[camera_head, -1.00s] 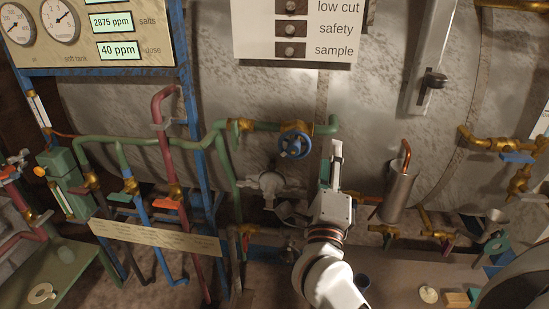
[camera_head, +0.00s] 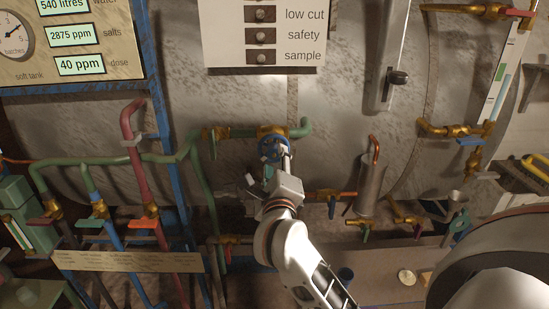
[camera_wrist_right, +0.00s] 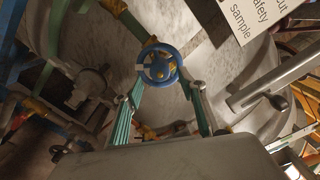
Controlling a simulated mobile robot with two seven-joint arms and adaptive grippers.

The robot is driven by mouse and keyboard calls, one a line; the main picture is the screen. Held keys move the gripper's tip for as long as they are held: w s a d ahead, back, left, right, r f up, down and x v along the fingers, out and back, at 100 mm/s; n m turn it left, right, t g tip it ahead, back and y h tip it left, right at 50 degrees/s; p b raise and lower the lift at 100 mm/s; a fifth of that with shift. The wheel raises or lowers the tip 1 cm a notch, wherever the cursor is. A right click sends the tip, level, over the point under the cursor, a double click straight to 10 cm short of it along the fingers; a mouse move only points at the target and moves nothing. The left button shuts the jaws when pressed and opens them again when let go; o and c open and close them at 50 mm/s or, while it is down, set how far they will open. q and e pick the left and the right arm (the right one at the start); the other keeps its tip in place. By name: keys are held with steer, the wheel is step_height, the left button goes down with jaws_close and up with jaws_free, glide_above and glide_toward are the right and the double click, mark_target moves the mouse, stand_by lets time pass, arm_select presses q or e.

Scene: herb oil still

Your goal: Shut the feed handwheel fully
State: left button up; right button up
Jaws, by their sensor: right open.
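The feed handwheel is a small blue wheel (camera_head: 271,148) on a brass valve in the green pipe along the tank's front. In the right wrist view the blue wheel (camera_wrist_right: 159,65) faces me, beyond and between the fingertips. My right gripper (camera_head: 279,160) is at the wheel in the head view and partly covers its right side. In the right wrist view my right gripper (camera_wrist_right: 160,92) has its two fingers spread apart with nothing between the pads. I cannot tell whether a finger touches the rim. My left gripper does not show.
A grey metal cylinder (camera_head: 370,184) with a copper pipe stands right of my right arm. Red, blue and green pipes (camera_head: 135,150) with brass valves stand at the left. A label panel (camera_head: 265,35) hangs above the wheel.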

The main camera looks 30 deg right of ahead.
mark_target(274, 150)
steer(key=shift+x, duration=1.4)
steer(key=c, duration=1.1)
